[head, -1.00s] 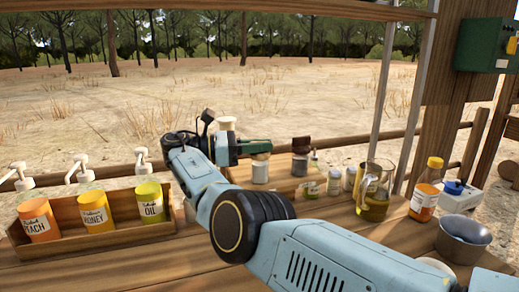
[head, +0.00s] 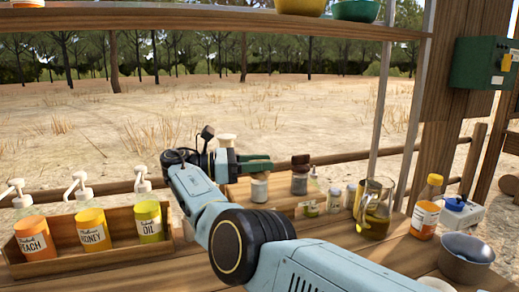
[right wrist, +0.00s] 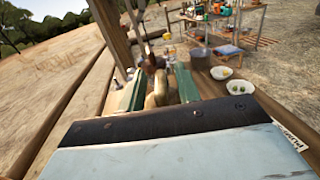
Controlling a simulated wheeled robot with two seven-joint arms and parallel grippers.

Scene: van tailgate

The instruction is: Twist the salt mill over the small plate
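My right gripper (head: 256,163) has green fingers and reaches in from the left of the mills in the head view. A mill with a white body and pale wooden top (head: 259,187), likely the salt mill, stands upright just below the fingers. In the right wrist view a tan rounded thing (right wrist: 158,92) shows between the parted fingers; I cannot tell whether they touch it. A darker mill (head: 300,178) stands just right of it. A pale rim (head: 437,285) at the bottom edge may be the small plate, mostly cut off. My left gripper is not in view.
A wooden caddy (head: 122,250) with peach, honey and oil pump bottles stands at left. A glass jug (head: 374,212), an orange-filled bottle (head: 426,207) and a grey metal bowl (head: 466,258) stand at right. Dishes (right wrist: 240,88) show in the right wrist view.

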